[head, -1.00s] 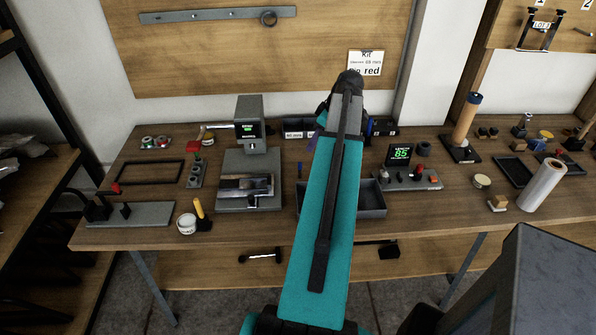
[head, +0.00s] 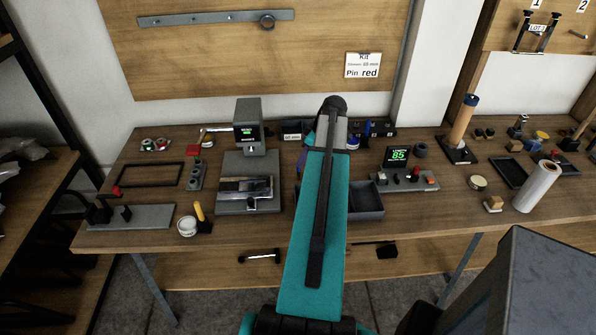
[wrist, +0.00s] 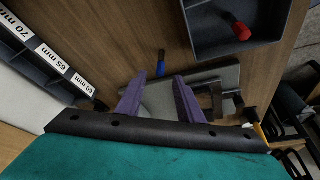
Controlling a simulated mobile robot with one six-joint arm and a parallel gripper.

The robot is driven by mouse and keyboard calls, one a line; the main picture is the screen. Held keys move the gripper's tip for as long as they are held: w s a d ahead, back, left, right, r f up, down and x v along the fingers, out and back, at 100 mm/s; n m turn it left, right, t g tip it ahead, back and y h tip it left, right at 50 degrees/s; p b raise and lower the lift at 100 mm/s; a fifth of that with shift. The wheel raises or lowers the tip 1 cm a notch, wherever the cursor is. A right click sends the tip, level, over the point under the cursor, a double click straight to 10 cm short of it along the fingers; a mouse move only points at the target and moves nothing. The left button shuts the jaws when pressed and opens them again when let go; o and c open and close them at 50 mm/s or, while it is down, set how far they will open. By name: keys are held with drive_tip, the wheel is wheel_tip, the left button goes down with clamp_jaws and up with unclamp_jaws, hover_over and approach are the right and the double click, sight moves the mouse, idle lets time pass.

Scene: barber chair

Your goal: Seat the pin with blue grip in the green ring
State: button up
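A pin with a blue grip (wrist: 161,65) shows in the wrist view, on the wood table just beyond my fingertips. My gripper (wrist: 159,78) is open, its two purple fingers apart with nothing between them. In the head view my arm covers the pin and most of the gripper. A small holder (head: 155,145) at the back left of the table carries small round pieces, one greenish; I cannot tell for sure that this is the green ring.
A dark tray (wrist: 272,38) with a red-grip pin (wrist: 238,28) lies beside the blue pin. Bins labelled 70, 65 and 60 mm (wrist: 45,52) stand along the wall. A grey press (head: 249,190) stands left of my arm. A card (head: 363,66) reads "Pin red".

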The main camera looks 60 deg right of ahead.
sight(298, 173)
drive_tip(key=shift+w+f, duration=0.2)
drive_tip(key=shift+f, duration=0.2)
drive_tip(key=shift+f, duration=0.1)
drive_tip(key=shift+p+x, duration=1.1)
drive_tip(key=shift+x, duration=0.05)
drive_tip(key=shift+p+x, duration=0.4)
drive_tip(key=shift+x, duration=0.95)
clamp_jaws()
